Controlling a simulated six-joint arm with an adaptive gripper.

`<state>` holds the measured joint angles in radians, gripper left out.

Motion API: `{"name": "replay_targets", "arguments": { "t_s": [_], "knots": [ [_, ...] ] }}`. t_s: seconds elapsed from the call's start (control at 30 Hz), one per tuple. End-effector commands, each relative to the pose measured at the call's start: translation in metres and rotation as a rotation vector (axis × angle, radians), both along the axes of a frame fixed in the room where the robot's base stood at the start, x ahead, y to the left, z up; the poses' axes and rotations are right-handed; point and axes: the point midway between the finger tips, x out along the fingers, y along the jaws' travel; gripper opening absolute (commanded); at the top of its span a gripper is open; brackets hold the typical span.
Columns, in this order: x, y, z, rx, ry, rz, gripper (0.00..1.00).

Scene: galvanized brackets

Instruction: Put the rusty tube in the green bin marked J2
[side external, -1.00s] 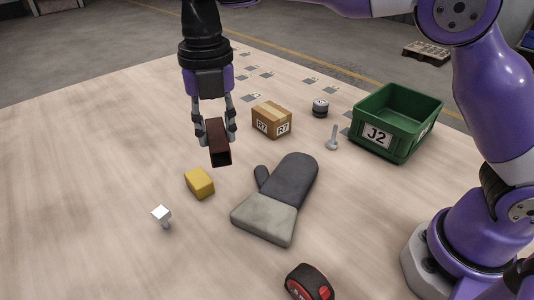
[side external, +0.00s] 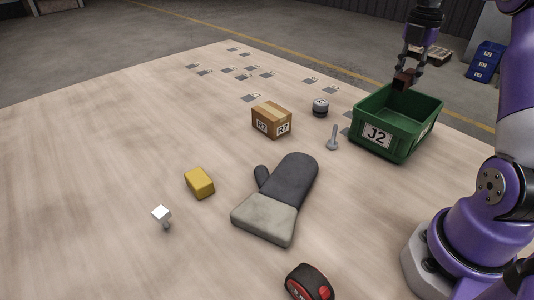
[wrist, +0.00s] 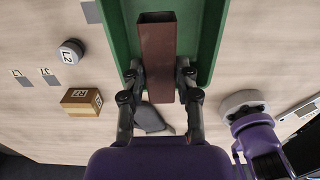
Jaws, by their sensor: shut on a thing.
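The rusty tube (side external: 404,78) is a short brown square tube. My gripper (side external: 408,70) is shut on it and holds it above the green bin. The wrist view shows the tube (wrist: 157,55) between the two fingers (wrist: 158,84), with its open end pointing away from my gripper and the bin's green walls (wrist: 122,35) on both sides. The green bin marked J2 (side external: 376,136) stands upright at the right of the table in the side view. Its inside looks empty where I can see it.
A cardboard box marked R7 (side external: 271,120), a dark round can (side external: 320,108) and a grey bolt (side external: 333,138) lie left of the bin. A dark mitt (side external: 285,190), yellow block (side external: 200,183), white-topped piece (side external: 162,216) and tape measure (side external: 310,283) lie nearer.

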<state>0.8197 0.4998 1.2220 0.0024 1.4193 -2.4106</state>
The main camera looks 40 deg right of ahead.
Motion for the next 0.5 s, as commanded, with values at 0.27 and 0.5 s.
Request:
{"name": "replay_targets", "arguments": {
  "t_s": [0.27, 0.5],
  "knots": [
    [-0.007, -0.005, -0.035, 0.002, 0.002, -0.019, 0.0],
    [-0.007, -0.005, -0.074, 0.003, 0.003, -0.018, 0.0]
  ]
}}
